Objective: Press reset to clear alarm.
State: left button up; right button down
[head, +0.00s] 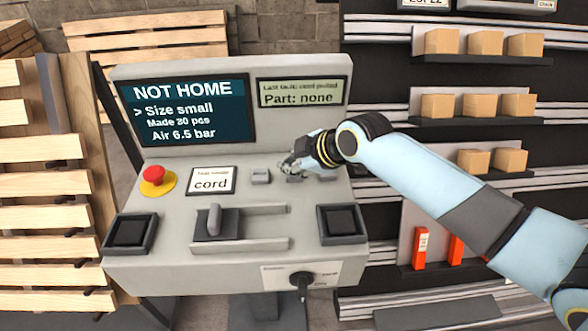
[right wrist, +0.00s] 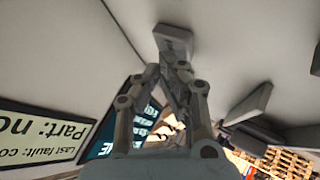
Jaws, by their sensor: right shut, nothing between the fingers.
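The grey control console (head: 130,262) fills the middle of the head view. Its main screen (head: 195,110) reads NOT HOME, Size small, Made 30 pcs, Air 6.5 bar. A smaller display (head: 302,92) reads Part: none, with a last-fault line above. My right gripper (head: 288,168) is shut and empty, low over the row of small grey buttons. One button (head: 261,176) shows clear to its left; my fingers partly cover another. In the right wrist view the fingertips are at a grey button (right wrist: 174,40); I cannot tell if they touch. No reset label is readable. My left gripper is out of view.
Shelves with cardboard boxes (head: 441,106) stand right, wooden pallets (head: 50,185) left.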

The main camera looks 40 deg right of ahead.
jog(key=shift+r+p, duration=0.35)
jog(key=shift+r, duration=0.2)
notch_tip(320, 180, up, 5)
jog(key=p, duration=0.5)
dwell(0.6)
